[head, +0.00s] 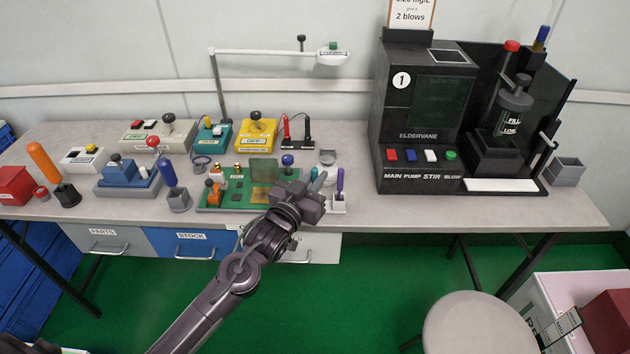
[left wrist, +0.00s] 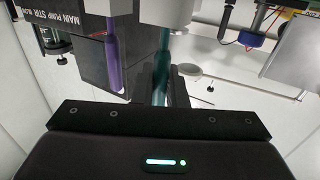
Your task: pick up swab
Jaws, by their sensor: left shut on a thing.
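My left gripper (head: 316,194) reaches over the front middle of the bench, at the right end of the green circuit board (head: 240,200). It is shut on a slim teal stick (head: 319,182), which also stands between the fingers in the left wrist view (left wrist: 161,65). A purple stick (head: 340,180) stands beside it, apart from the fingers, in a small pale holder (head: 338,206); it shows left of the teal one in the left wrist view (left wrist: 112,62). No label tells which stick is the swab. The gripper hides the teal stick's lower end. My right gripper is not in view.
A black ELDERVANE machine (head: 425,120) stands to the right, with coloured buttons along its front. A lamp arm (head: 270,52) rises behind the board. Several testers and a yellow box (head: 257,135) crowd the left. Bare bench (head: 365,200) lies right of the holder.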

